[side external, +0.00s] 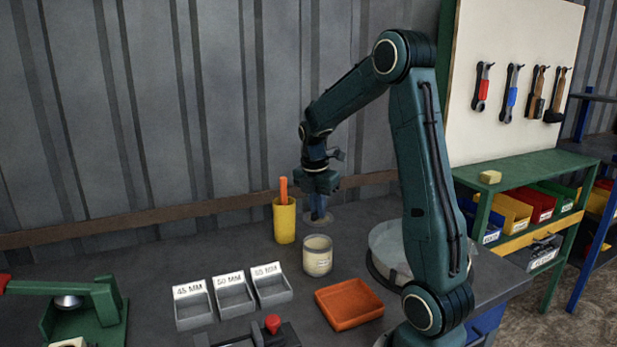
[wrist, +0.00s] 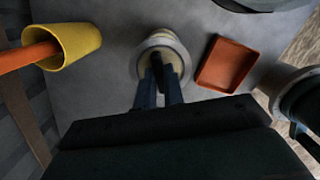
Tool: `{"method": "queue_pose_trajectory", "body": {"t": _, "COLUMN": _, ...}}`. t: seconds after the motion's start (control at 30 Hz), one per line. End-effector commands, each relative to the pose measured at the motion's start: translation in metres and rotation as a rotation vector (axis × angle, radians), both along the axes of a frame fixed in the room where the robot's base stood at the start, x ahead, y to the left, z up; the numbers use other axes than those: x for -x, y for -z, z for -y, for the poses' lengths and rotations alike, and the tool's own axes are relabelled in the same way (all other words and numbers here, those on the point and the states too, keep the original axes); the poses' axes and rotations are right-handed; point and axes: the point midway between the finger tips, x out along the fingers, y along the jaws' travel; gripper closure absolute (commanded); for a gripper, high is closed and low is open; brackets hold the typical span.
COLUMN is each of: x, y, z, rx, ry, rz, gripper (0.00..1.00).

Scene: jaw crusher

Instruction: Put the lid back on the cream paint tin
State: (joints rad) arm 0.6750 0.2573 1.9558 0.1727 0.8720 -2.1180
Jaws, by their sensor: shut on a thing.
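The cream paint tin (side external: 317,261) stands upright on the bench, with a pale label on its side.
A yellow cup (side external: 284,222) with an orange-handled tool stands left of the gripper. An orange tray (side external: 349,304) lies right of the tin, and labelled grey bins (side external: 232,297) lie to its left. A clear round container (side external: 390,250) stands near my arm.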

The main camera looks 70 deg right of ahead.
Motion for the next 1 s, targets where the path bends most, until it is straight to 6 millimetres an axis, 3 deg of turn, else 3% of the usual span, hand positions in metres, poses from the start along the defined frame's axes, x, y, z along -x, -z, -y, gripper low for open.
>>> {"method": "queue_pose_trajectory", "body": {"t": 0.47, "x": 0.001, "y": 0.007, "z": -0.001, "rx": -0.003, "ry": -0.002, "rz": -0.002, "gripper": 1.0}}
{"method": "queue_pose_trajectory", "body": {"t": 1.0, "x": 0.001, "y": 0.041, "z": -0.001, "rx": -0.003, "ry": -0.001, "rz": -0.001, "gripper": 1.0}}
